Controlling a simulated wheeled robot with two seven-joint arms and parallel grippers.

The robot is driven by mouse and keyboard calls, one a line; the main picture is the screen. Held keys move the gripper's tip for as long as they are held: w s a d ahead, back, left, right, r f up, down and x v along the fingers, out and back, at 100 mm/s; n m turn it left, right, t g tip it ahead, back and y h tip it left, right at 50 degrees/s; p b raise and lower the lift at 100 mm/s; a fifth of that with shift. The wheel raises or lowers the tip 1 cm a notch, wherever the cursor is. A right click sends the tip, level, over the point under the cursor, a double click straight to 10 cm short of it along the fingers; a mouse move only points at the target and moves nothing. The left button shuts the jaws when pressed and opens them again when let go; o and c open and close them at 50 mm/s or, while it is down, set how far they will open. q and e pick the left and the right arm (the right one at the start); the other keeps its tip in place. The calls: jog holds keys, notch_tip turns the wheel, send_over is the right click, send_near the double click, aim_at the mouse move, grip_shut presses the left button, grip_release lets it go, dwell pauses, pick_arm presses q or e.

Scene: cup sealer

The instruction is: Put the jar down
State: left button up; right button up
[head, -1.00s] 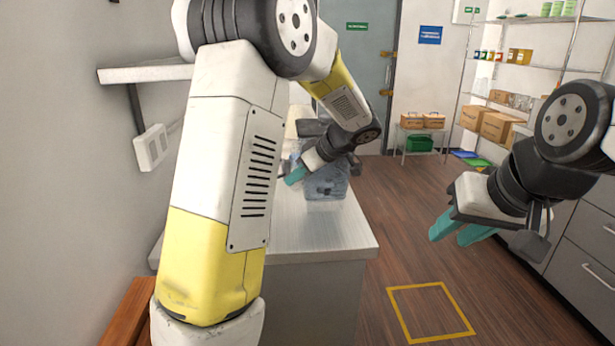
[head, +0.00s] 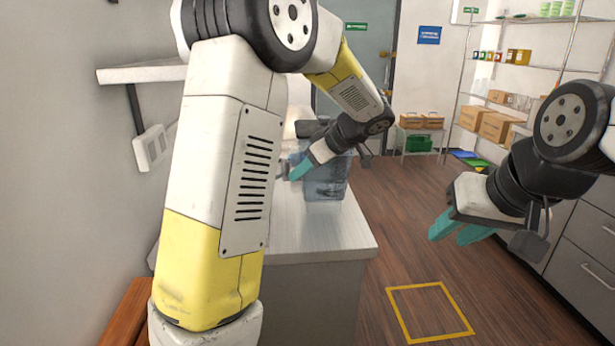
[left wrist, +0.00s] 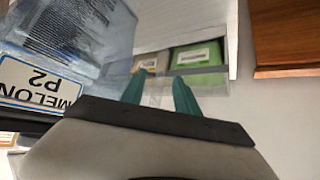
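The jar (head: 325,183) is a clear, bluish container at the far end of the white counter. In the left wrist view the jar (left wrist: 75,35) fills the upper left, with a MELON P2 label that shows upside down. My left gripper (head: 300,168) is at the jar, its teal fingertips beside it. In the left wrist view a clear part, which looks like the jar's handle, lies between the two fingers (left wrist: 159,92). Whether the jar's base touches the counter I cannot tell. My right gripper (head: 457,231) is open and empty, off to the right of the counter.
The white counter (head: 325,235) is bare at its near end. Grey objects behind the jar are partly hidden by my left arm. A green box (left wrist: 197,60) shows beyond the fingers in the left wrist view. Grey drawers (head: 590,245) stand at the right.

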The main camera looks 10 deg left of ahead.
pick_arm(q)
jog(key=v, duration=0.7)
jog(key=s+a+m+t+h, duration=0.1)
jog(key=s+m+h, duration=0.4)
jog(key=s, duration=0.7)
jog(key=s+a+f+m+t+h, duration=0.1)
jog(key=s+a+m+h, duration=0.1)
jog(key=s+m+h, duration=0.3)
jog(key=shift+s+a+m+t, duration=0.3)
jog(key=shift+s+m, duration=1.6)
jog(key=shift+s, duration=1.95)
